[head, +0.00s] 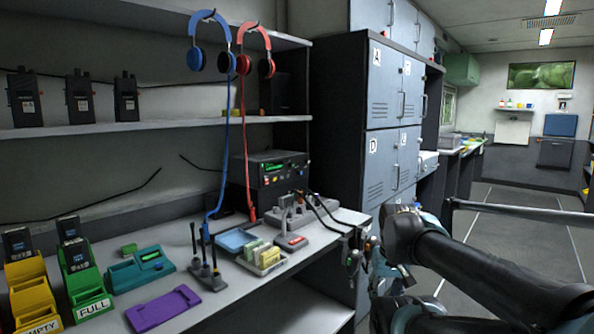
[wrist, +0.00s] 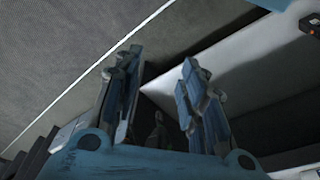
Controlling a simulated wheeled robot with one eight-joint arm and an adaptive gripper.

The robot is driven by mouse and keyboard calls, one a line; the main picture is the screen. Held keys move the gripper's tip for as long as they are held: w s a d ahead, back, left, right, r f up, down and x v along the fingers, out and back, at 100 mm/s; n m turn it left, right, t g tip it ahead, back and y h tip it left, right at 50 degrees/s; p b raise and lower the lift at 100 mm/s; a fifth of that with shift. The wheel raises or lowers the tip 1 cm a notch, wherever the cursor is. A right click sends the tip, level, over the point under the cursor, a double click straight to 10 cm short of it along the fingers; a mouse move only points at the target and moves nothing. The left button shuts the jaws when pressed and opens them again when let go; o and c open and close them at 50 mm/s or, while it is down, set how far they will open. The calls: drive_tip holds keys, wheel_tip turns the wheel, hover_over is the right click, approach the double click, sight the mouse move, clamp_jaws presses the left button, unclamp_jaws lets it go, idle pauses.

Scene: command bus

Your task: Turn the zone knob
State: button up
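I cannot clearly make out the zone knob in either view. A black radio unit (head: 275,172) with a green display and several small coloured buttons stands at the back of the desk in the head view. Its controls are too small to tell apart. My gripper (wrist: 160,76) is open and empty in the wrist view, its two blue-grey fingers well apart. It faces down towards the floor and a pale surface's edge. In the head view my arm reaches in from the lower right, beside the desk's right end and apart from the radio unit.
The desk holds a purple holder (head: 163,308), a teal device (head: 140,269), yellow and green charger bins (head: 85,283) and a tray of cards (head: 262,258). Blue headphones (head: 209,42) and red headphones hang above with cords down. Grey lockers (head: 388,115) stand behind. The aisle floor (head: 520,240) is clear.

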drive_tip(key=w+a+r+m+t+y, duration=0.2)
drive_tip(key=w+a+r+m+y, duration=0.25)
drive_tip(key=w+a+r, duration=0.45)
drive_tip(key=m+t+y, duration=0.7)
drive_tip(key=m+y, duration=0.2)
drive_tip(key=m, duration=0.4)
approach(293, 166)
drive_tip(key=x, duration=0.8)
drive_tip(key=shift+w+a, duration=0.2)
drive_tip(key=shift+c, duration=0.5)
clamp_jaws()
